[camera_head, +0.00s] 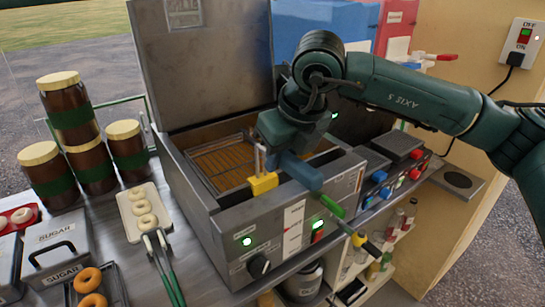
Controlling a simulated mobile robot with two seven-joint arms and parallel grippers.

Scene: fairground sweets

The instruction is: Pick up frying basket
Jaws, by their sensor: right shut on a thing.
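The fryer (228,222) is a steel box with its lid (200,60) raised. A wire frying basket (220,165) sits in the left part of its open well. A yellow block (263,184) with upright metal wires is at the front rim beside it. My right gripper (283,150) reaches down over the well and is shut on what looks like a blue handle (303,173) at the front rim. The arm hides the fingertips and most of the well behind. Whether the blue handle joins the visible basket is unclear. My left gripper is out of view.
A green and yellow handle (333,206) sticks out over the fryer's front. Brown jars (70,108), a doughnut tray (135,225), tongs (168,270) and sugar boxes (58,255) stand left. A control box (385,175) and shelves with bottles (395,228) are right.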

